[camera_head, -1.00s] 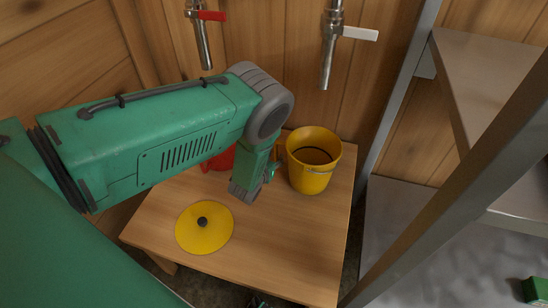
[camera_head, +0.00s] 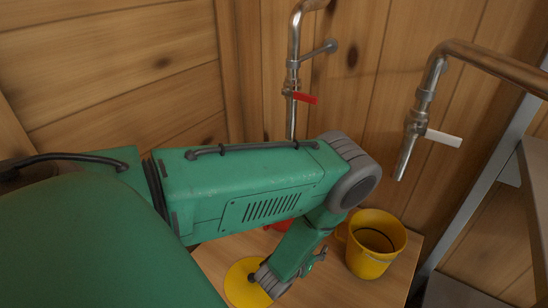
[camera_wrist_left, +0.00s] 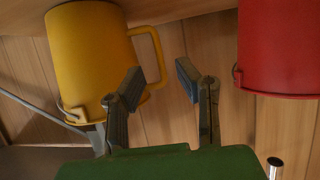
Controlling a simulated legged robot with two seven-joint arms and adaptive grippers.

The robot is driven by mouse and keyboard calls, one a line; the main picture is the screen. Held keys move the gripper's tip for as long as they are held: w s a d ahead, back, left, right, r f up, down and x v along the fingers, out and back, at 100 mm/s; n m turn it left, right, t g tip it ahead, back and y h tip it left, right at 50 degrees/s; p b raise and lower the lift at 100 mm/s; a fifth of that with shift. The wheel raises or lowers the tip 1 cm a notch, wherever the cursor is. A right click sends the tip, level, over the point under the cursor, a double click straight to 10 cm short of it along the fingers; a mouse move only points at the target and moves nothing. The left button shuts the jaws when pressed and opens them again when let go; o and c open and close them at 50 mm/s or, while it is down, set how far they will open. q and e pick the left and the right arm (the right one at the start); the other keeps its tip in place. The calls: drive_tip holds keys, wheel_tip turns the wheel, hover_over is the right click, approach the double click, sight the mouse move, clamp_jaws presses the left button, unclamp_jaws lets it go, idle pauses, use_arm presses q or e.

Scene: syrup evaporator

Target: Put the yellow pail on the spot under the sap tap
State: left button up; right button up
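The yellow pail (camera_head: 372,250) stands upright on a wooden table, below the white-levered tap (camera_head: 410,145). A second tap has a red lever (camera_head: 304,98); I cannot tell which is the sap tap. My left gripper (camera_head: 320,254) is mostly hidden in the head view. In the left wrist view its fingers (camera_wrist_left: 160,87) are open, with one overlapping the handle of the yellow pail (camera_wrist_left: 92,60); contact is unclear. My right gripper is not in view.
A red pail (camera_wrist_left: 280,50) is close beside the open fingers; only a sliver (camera_head: 281,226) shows behind my arm. The wooden table (camera_head: 340,285) is bare in front of the yellow pail. A metal frame (camera_head: 480,190) stands to the right. A wooden wall (camera_head: 110,70) is behind.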

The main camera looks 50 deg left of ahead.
use_arm(q)
drive_tip(key=s+d+r+g+p, duration=0.1)
drive_tip(key=s+r+g, duration=0.2)
drive_tip(key=s, duration=0.6)
drive_tip(key=s+d+r+m+g+h+p, duration=0.1)
drive_tip(key=s+d+r+g, duration=0.1)
drive_tip(key=s+g, duration=0.3)
drive_tip(key=s+d+r+m+g+h+p, duration=0.1)
drive_tip(key=s+r+g, duration=0.2)
drive_tip(key=s, duration=0.9)
drive_tip(key=shift+s+d+r+g, duration=0.3)
drive_tip(key=shift+s+r+g, duration=0.1)
drive_tip(key=shift+g, duration=0.2)
drive_tip(key=shift+w, duration=0.1)
